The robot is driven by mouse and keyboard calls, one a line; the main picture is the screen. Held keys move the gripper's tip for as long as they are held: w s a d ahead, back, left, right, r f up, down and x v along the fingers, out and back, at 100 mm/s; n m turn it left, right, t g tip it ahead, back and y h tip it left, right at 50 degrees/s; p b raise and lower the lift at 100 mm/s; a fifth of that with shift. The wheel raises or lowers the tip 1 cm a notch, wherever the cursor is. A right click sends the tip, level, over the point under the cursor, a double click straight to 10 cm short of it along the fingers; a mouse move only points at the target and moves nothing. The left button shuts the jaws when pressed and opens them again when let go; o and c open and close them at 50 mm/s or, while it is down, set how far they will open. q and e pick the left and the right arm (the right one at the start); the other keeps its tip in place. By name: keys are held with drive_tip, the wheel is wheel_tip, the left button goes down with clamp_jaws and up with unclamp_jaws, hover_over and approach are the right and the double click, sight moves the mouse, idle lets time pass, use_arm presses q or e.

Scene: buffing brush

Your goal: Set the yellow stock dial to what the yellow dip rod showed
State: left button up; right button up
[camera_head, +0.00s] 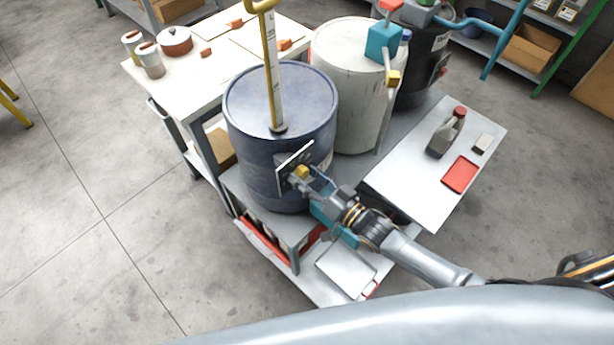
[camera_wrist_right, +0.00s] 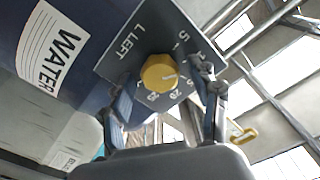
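The yellow dial (camera_head: 302,171) is a round knob on a dark grey plate (camera_head: 288,160) on the front of the blue drum (camera_head: 250,150). In the wrist view the knob (camera_wrist_right: 158,72) has a pale mark pointing right; numbers ring it, but the value it marks is unclear. My right gripper (camera_head: 307,180) is at the plate; its open fingers (camera_wrist_right: 166,88) are on either side of the knob, with gaps visible. The yellow dip rod (camera_head: 271,70) stands upright in the drum's top; its reading is too small to tell. My left gripper is not in view.
A white drum (camera_head: 345,85) with a teal and red pump (camera_head: 384,40) stands beside the blue one. A side shelf (camera_head: 410,190) holds a grey bottle (camera_head: 445,135) and red tray (camera_head: 461,175). A white table (camera_head: 215,65) with pots is behind left.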

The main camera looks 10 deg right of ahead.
drive_tip(key=v, duration=1.2)
idle(0.3)
drive_tip(key=s+d+f+g+h, duration=0.2)
drive_tip(key=s+d+f+h, duration=0.1)
drive_tip(key=f, duration=0.6)
drive_tip(key=s+d+f+g+h, duration=0.2)
drive_tip(key=s+d+f, duration=0.1)
drive_tip(key=f, duration=0.6)
drive_tip(key=s+d+f+g+h, duration=0.2)
drive_tip(key=s+d+f+h, duration=0.1)
drive_tip(key=f, duration=0.6)
drive_tip(key=s+a+f+g+h, duration=0.1)
drive_tip(key=s+f+g, duration=0.3)
drive_tip(key=s, duration=0.7)
drive_tip(key=s+a+f+n+g+h, duration=0.1)
drive_tip(key=s+f+g, duration=0.3)
drive_tip(key=s+f, duration=0.5)
drive_tip(key=s, duration=0.3)
drive_tip(key=shift+s+a+n, duration=0.25)
drive_tip(key=shift+a+n, duration=0.05)
